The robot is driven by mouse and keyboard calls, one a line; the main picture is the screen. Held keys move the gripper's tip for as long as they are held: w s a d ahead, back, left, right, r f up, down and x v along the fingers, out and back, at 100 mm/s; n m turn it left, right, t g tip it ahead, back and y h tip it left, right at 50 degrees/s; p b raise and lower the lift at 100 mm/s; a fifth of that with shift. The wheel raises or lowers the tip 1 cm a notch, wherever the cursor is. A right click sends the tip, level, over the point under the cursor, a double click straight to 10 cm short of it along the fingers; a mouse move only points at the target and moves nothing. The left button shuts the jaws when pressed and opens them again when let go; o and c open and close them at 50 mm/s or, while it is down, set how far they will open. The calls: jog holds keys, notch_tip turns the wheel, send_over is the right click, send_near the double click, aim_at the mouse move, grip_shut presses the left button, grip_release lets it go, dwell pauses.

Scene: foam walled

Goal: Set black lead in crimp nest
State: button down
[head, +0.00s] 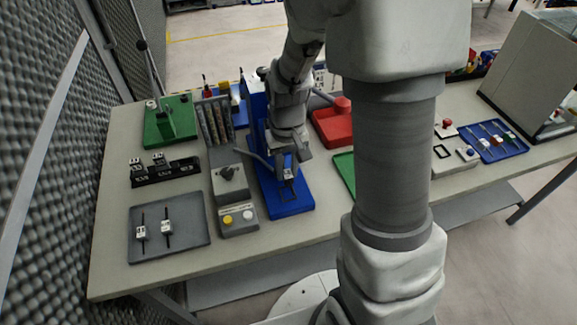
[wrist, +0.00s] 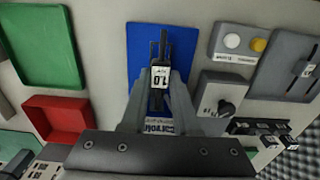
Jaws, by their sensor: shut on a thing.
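My gripper (wrist: 158,92) is shut on a black lead (wrist: 163,45) with a white tag marked "10", which shows between the fingers. In the head view my gripper (head: 288,172) is low over the front part of a blue crimp press base (head: 292,205). The blue base also shows in the wrist view (wrist: 137,62). The lead's dark end points away from the fingers, over a thin dark outline on the blue base that may be the crimp nest. I cannot tell whether the lead touches it; the gripper and lead cover much of that spot.
A grey tray (head: 188,250) with two tagged leads lies front left. A button box (head: 238,230), a knob box (head: 228,184) and a black rack (head: 150,177) stand left of the press. A red tray (head: 333,127) and a green tray (head: 344,168) lie to its right.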

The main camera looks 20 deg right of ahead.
jog(key=b, duration=0.4)
send_over(287, 193)
jog(key=shift+f, duration=2.2)
jog(key=shift+f+b, duration=0.45)
jog(key=shift+f, duration=0.3)
jog(key=c, duration=0.6)
grip_release()
jog(key=shift+r, duration=0.1)
notch_tip(287, 193, up, 17)
jog(key=shift+r+p, duration=0.2)
jog(key=shift+p, duration=1.05)
